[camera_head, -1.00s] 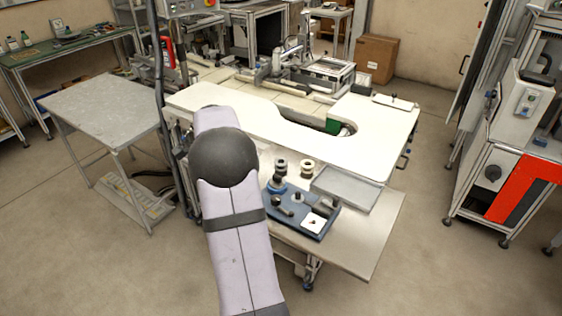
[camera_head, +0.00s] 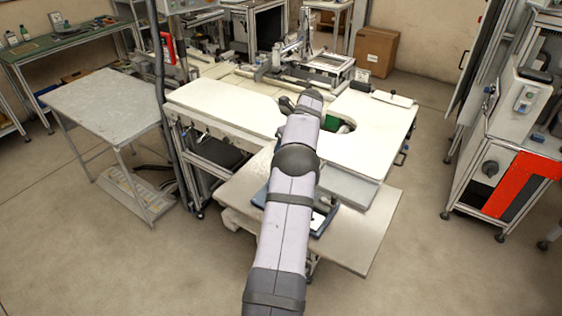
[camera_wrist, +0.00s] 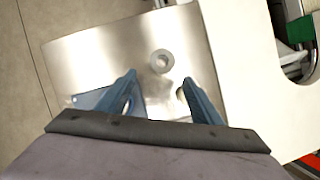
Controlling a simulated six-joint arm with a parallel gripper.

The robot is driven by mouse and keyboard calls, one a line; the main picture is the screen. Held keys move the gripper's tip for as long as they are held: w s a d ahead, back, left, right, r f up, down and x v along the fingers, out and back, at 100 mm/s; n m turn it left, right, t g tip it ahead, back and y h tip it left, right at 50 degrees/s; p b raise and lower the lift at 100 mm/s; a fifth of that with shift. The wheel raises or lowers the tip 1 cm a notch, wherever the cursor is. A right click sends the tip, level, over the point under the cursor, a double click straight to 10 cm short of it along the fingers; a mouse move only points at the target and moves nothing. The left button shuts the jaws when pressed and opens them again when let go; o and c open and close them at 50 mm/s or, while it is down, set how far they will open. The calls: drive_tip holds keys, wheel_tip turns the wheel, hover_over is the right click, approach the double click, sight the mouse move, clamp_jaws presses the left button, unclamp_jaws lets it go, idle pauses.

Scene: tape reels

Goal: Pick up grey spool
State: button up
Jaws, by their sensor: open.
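In the wrist view, a round grey spool (camera_wrist: 162,61) with a dark centre hole stands on the shiny metal table (camera_wrist: 85,55). My gripper (camera_wrist: 159,77) has two blue fingers spread apart with nothing held between them. The spool appears just beyond the fingertips, roughly centred between them. A second small round thing (camera_wrist: 180,93) shows beside the right finger, partly hidden by it. In the head view, my arm covers the spools, and my fingers cannot be made out there.
A blue tray (camera_wrist: 88,98) lies at the left finger; it shows partly behind my arm in the head view (camera_head: 322,222). A white worktop (camera_head: 225,112) with a cutout borders the metal table. A grey shallow bin (camera_head: 347,186) sits right of my arm.

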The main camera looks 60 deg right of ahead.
drive_tip(key=shift+p+x, duration=1.5)
drive_tip(key=shift+x, duration=1.55)
drive_tip(key=shift+d, duration=0.15)
drive_tip(key=c, duration=1.1)
